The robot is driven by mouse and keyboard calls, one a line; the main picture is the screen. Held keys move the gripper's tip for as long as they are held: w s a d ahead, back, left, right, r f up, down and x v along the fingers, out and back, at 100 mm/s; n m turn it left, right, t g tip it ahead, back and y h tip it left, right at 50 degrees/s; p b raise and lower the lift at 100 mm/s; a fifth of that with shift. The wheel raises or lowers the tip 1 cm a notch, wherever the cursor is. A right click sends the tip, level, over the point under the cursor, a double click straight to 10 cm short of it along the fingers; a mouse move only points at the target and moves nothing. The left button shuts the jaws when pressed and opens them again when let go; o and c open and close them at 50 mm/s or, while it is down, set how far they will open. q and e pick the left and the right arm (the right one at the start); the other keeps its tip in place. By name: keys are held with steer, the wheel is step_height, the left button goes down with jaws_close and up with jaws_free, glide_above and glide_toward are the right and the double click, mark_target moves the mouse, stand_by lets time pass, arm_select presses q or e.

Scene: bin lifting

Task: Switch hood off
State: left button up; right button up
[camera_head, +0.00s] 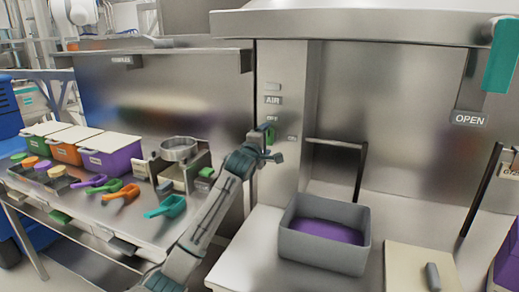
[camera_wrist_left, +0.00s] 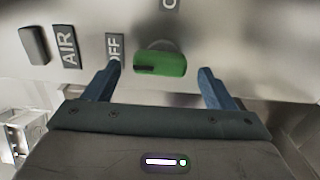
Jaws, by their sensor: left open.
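A green knob (camera_wrist_left: 160,64) sits on the steel hood panel, with a dark mark on its left end. In the left wrist view it lies between the two spread fingers of my left gripper (camera_wrist_left: 159,78), with gaps on both sides. The OFF label (camera_wrist_left: 115,47) is left of the knob, partly covered by a finger. Another label (camera_wrist_left: 170,3) is cut off at the top edge. In the head view my left gripper (camera_head: 264,148) is at the panel, below the AIR label (camera_head: 272,100), with the knob (camera_head: 270,134) partly hidden there. My right gripper is out of view.
A grey bin (camera_head: 325,262) with purple contents stands in the hood, beside a beige board (camera_head: 420,268). A black-framed stand (camera_head: 338,143) rises behind the bin. The left bench holds a purple lidded bin (camera_head: 118,160), scoops (camera_head: 166,207) and a round sieve (camera_head: 180,148).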

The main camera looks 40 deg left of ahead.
arm_select(q)
steer(key=b+v, duration=0.1)
steer(key=v, duration=0.7)
steer(key=shift+s+b, duration=0.4)
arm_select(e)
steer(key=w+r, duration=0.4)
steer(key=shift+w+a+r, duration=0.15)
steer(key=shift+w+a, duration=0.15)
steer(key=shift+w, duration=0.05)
arm_select(q)
steer(key=shift+f, duration=0.15)
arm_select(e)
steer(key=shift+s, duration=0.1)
